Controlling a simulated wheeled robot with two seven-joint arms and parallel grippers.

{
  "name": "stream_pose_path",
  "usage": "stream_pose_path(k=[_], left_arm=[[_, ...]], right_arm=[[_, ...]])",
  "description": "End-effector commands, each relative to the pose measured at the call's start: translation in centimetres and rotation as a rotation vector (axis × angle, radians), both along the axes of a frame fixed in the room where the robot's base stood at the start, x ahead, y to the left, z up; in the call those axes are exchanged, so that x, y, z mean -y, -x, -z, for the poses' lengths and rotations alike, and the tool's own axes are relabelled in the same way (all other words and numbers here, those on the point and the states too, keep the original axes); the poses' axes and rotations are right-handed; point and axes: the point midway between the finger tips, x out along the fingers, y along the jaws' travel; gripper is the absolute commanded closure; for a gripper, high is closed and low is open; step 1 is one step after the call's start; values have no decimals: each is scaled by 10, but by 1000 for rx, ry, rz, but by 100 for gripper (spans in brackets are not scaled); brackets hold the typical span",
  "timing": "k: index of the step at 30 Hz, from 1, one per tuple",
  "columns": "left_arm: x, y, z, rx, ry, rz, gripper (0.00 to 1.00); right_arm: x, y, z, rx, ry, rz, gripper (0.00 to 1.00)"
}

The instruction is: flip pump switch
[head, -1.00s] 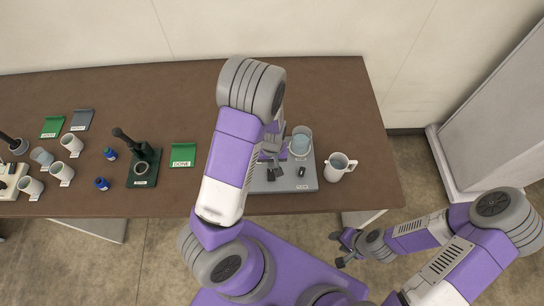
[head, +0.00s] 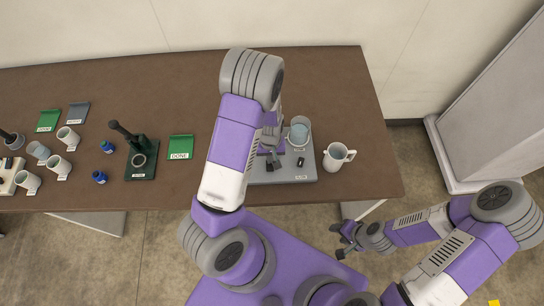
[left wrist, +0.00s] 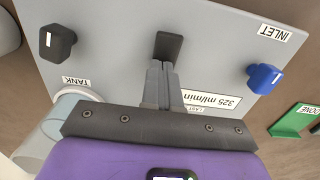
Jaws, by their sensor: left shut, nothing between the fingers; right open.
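The pump unit is a light grey panel (head: 308,171) on the table, right of centre in the head view. In the left wrist view the panel (left wrist: 110,25) bears a flat dark switch-like piece (left wrist: 168,46), a black knob (left wrist: 57,42) and a blue knob (left wrist: 264,78) by the INLET label. Which of these is the pump switch I cannot read. My left gripper (left wrist: 160,70) is shut and empty, its fingertips at the edge of the flat dark piece; contact is unclear. In the head view my arm partly hides the panel. My right gripper (head: 346,240) is open, off the table's front edge.
A clear tank (head: 299,130) stands at the panel's back right. A white jug (head: 337,157) stands just right of the panel. A green DONE mat (head: 181,147), a dark green stand (head: 141,160) and several cups and bottles lie left. The table's back is clear.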

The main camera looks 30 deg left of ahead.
Motion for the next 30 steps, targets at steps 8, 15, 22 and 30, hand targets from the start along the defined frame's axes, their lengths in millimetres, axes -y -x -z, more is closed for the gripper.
stream_pose_path(k=[8, 15, 22, 30], left_arm=[[6, 8, -2, -8, 3, 3, 100], [10, 14, -6, -5, 2, 2, 100], [9, 14, -5, -4, 1, 1, 100], [8, 12, -22, -3, 2, 1, 100]], right_arm=[[0, 0, -3, 0, 0, -1, 51], [0, 0, -7, 0, 0, 0, 51], [0, 0, -6, 0, 0, 0, 51], [0, 0, -21, 0, 0, 0, 51]])
